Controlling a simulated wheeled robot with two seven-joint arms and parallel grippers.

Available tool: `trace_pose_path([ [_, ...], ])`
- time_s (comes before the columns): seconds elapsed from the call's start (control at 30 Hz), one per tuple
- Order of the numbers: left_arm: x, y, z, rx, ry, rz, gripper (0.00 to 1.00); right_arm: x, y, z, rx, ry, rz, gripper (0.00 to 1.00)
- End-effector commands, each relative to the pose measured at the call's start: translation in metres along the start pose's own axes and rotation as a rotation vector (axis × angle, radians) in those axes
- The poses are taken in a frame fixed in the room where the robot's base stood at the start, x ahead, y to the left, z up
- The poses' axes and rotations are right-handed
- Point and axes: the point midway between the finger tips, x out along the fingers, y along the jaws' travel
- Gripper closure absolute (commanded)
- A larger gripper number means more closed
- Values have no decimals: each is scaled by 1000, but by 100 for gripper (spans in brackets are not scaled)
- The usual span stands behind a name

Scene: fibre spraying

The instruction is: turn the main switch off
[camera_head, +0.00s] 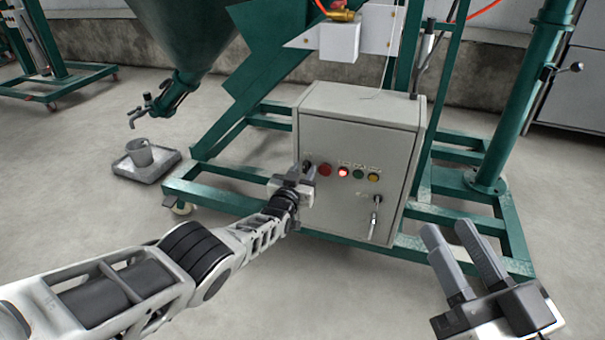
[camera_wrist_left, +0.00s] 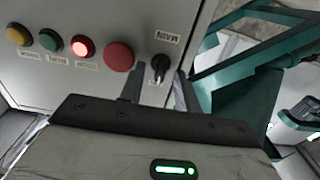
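The main switch (camera_wrist_left: 159,66) is a small black knob beside its "MAIN" label on the light grey control box (camera_head: 358,118). The label appears upside down in the left wrist view. In the head view, my left gripper (camera_head: 305,170) is at the box's left edge, close to the switch and partly covering that area. In the left wrist view, its fingers (camera_wrist_left: 158,86) are apart, with the knob appearing between them. I cannot tell whether they touch it. My right gripper (camera_head: 447,230) is open and empty at the lower right, away from the box.
A red button (camera_head: 324,169), a lit red light (camera_head: 343,172), a green button (camera_head: 358,174) and a yellow one (camera_head: 373,177) line up beside the switch. A door handle (camera_head: 375,215) sticks out below. The green frame (camera_head: 225,196) surrounds the box. A cup (camera_head: 139,153) stands left.

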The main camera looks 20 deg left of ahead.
Motion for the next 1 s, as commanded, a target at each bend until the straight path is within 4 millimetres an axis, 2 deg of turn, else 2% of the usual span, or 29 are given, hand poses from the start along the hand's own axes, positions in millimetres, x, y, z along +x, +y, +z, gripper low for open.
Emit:
trace_pose_path([
  [0.07,0,0,0,0,0,0,70,0,0,0,0,-1,0,64],
  [0.17,0,0,0,0,0,0,98,0,0,0,0,-1,0,64],
  [0.2,0,0,0,0,0,0,100,0,0,0,0,-1,0,64],
  [0.67,0,-1,1,-65,2,-1,100,0,1,1,-12,7,1,64],
  [1.0,0,-2,2,-325,3,-1,100,2,-1,-11,-96,95,-23,64],
])
